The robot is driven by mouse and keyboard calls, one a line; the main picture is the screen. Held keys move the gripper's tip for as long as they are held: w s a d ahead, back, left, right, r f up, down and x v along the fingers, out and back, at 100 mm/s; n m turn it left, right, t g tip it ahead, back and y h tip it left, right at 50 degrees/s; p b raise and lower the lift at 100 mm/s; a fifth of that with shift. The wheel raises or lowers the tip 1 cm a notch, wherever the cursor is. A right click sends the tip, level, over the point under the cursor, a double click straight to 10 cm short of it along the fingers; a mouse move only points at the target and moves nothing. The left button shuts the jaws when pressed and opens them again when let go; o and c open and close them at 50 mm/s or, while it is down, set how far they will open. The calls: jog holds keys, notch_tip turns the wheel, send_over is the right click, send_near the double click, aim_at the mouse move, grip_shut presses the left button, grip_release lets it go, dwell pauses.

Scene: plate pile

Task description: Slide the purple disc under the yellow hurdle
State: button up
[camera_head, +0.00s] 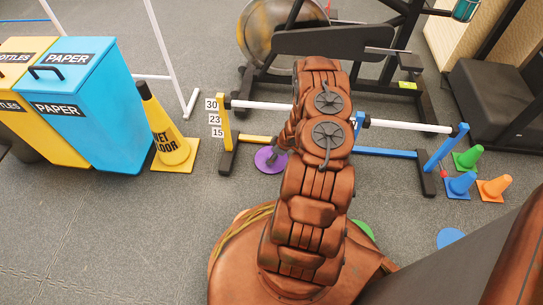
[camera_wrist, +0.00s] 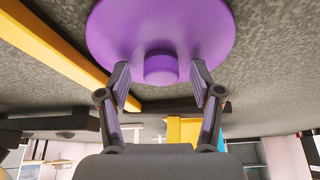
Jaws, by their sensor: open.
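The purple disc (camera_head: 268,162) lies flat on the floor, just on the near side of the low yellow bar of the yellow hurdle (camera_head: 255,140). In the wrist view the disc (camera_wrist: 205,25) shows a short round knob (camera_wrist: 161,68) at its middle. The yellow bar (camera_wrist: 60,45) runs beside it at the left. My gripper (camera_wrist: 161,75) is open, with one finger on each side of the knob; I cannot tell whether they touch it. In the head view my arm hides the hurdle's right part and most of my gripper.
A blue hurdle (camera_head: 385,152) stands to the right, with small cones (camera_head: 467,158) beyond it. A yellow wet-floor cone (camera_head: 170,140) and paper bin (camera_head: 95,110) stand left. An exercise machine (camera_head: 345,42) is behind. Floor at front left is clear.

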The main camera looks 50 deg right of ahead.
aim_at(279, 161)
jog(key=v, duration=0.7)
jog(key=shift+r, duration=0.15)
dwell(0.6)
